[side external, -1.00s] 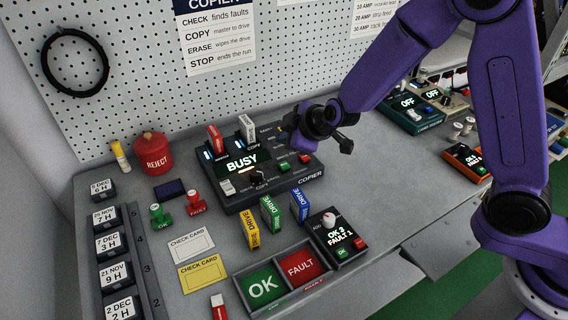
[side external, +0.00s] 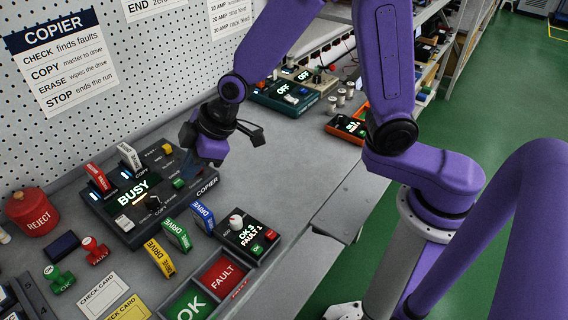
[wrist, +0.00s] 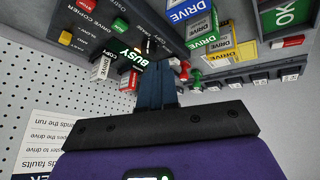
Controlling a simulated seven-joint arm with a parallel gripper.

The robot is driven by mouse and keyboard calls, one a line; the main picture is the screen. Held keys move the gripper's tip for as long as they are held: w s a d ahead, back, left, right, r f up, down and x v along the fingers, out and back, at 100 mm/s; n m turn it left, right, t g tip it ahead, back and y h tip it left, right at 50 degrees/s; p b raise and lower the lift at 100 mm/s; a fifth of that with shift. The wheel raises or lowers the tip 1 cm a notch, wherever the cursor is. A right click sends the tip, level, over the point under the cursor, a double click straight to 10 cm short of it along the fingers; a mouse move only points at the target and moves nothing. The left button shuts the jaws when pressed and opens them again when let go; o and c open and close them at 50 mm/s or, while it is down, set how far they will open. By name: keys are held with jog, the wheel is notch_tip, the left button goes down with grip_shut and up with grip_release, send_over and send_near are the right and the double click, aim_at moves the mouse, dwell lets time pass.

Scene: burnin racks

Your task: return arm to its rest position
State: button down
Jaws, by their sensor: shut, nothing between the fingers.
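My gripper (side external: 257,137) hangs above the back right side of the copier, clear of the bench in the side view. In the wrist view its two dark fingers (wrist: 156,85) are together with nothing between them. The copier (side external: 205,189) is a dark box whose screen reads BUSY. A red drive (side external: 98,177) and a white drive (side external: 129,157) stand upright in its slots. My arm reaches in from above and its rest position is not marked in view.
Blue, green and yellow drives (side external: 160,258) stand before the copier. An OK/FAULT tray (side external: 222,274) and a counter box (side external: 247,236) lie nearer the front edge. The red reject bin (side external: 33,212) is left. Units reading OFF (side external: 290,92) stand behind. Bench right of the copier is clear.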

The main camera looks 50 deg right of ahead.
jog(key=s+d+r+g+h, duration=0.2)
jog(key=s+d, duration=0.7)
jog(key=s, duration=0.4)
jog(key=s+d+r+g+h, duration=0.1)
jog(key=s+d+r+g, duration=0.1)
jog(key=s+d, duration=0.8)
jog(key=s, duration=0.3)
jog(key=shift+d+g+h, duration=0.25)
jog(key=shift+g+h, duration=0.15)
dwell(3.3)
